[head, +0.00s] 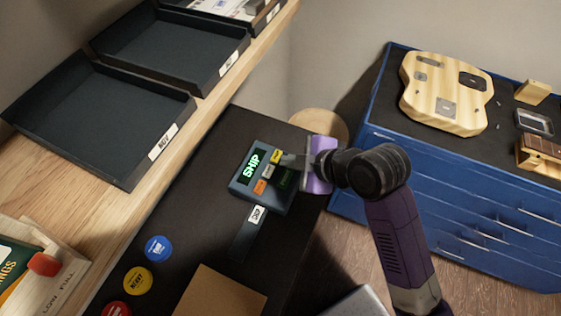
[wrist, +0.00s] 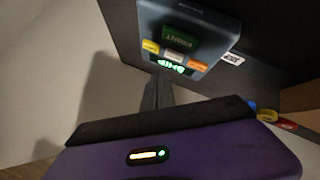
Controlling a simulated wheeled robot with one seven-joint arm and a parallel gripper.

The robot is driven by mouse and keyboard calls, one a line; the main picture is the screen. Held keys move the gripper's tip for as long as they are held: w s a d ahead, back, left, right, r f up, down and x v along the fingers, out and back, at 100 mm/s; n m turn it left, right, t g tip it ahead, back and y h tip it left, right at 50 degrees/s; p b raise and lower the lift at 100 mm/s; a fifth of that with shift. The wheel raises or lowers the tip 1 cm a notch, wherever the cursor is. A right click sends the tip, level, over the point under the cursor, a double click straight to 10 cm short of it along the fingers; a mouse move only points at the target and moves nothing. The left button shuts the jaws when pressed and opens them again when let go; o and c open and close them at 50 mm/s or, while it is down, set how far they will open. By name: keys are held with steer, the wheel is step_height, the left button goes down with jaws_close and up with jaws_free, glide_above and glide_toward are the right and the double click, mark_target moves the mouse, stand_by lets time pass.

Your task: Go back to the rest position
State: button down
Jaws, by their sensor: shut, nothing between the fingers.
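My gripper (head: 286,160) is at the right side of a small blue-grey label device (head: 247,192), its fingertips close to the device's buttons. Its fingers are shut and empty; they also show in the wrist view (wrist: 158,88), just below the device (wrist: 208,22). I cannot tell whether the fingertips touch it. The device's screen (head: 252,164) reads SHIP in green. Yellow, white and orange buttons sit beside the screen, and a green PRINT button (wrist: 181,42) shows in the wrist view. A white label (head: 257,215) reading SHIP lies at the device's front edge.
Black trays (head: 90,118) stand on a wooden shelf at the left. Blue, yellow and red round pieces (head: 158,248) and a cardboard box (head: 222,294) lie on the dark bench. A blue cabinet (head: 450,205) at the right carries a guitar body (head: 440,112).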

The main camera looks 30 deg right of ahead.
steer(key=w+d+r+m+t+h, duration=0.1)
steer(key=w+d+r+m+t, duration=0.15)
steer(key=w+r+m, duration=0.2)
steer(key=s+r+m+t+h+b, duration=0.1)
steer(key=s+r+m+t+h, duration=0.1)
steer(key=s+m+t, duration=0.25)
steer(key=s+a+f+m+b, duration=0.1)
steer(key=s+f+b, duration=0.1)
steer(key=s, duration=1.1)
steer(key=s+a+f+m+g+b, duration=0.1)
steer(key=s+a+f+m+b, duration=0.1)
steer(key=s, duration=1.2)
steer(key=shift+f+m, duration=0.3)
steer(key=shift+f, duration=0.45)
